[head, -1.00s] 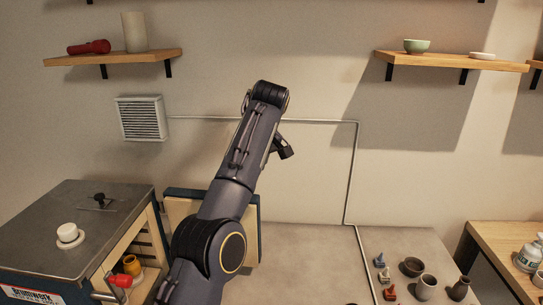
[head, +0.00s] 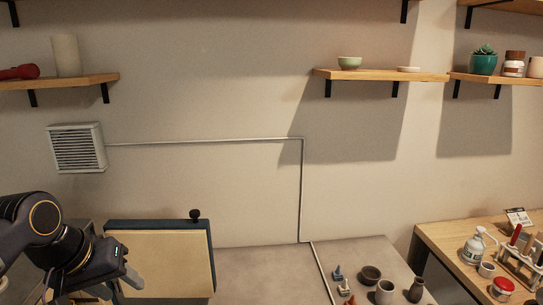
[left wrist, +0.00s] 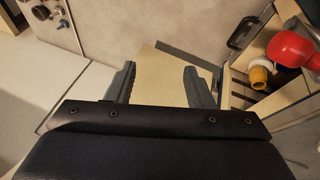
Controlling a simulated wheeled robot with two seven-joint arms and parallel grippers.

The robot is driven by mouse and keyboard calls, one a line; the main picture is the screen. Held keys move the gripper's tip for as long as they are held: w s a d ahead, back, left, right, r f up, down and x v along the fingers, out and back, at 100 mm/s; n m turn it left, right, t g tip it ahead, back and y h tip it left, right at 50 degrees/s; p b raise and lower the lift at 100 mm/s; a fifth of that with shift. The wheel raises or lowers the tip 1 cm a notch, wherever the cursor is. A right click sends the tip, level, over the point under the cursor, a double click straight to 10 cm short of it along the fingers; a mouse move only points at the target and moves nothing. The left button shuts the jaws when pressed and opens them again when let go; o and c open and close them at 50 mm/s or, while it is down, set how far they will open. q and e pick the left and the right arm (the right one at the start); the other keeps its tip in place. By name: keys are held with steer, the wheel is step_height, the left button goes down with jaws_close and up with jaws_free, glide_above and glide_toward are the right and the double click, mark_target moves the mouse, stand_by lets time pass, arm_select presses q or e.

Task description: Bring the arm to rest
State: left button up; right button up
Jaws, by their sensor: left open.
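My left arm comes in at the lower left of the head view, folded low. Its gripper (head: 124,286) hangs at the bottom edge, in front of the open door panel. In the left wrist view the two fingers of the left gripper (left wrist: 161,84) stand apart with nothing between them. The cream door panel (left wrist: 152,68) lies beyond the fingers there. My right gripper is in neither view.
The blue-edged door (head: 170,262) stands near my left gripper. Small pots (head: 385,292) stand right of the clear counter (head: 260,270). Shelves (head: 380,75) hang above.

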arm_select(q)
steer(key=s+d+f, duration=0.3)
steer(key=s+f, duration=0.4)
steer(key=s, duration=0.1)
steer(key=s+d+f+m+t+h+b, duration=0.1)
steer(key=s+d+f, duration=0.2)
steer(key=s+f, duration=0.4)
steer(key=shift+s+d+h, duration=0.2)
steer(key=shift+s+h, duration=0.1)
steer(key=shift+s, duration=0.05)
steer(key=shift+f, duration=0.1)
steer(key=shift+c, duration=1)
steer(key=shift+s+a, duration=0.1)
steer(key=shift+c, duration=0.3)
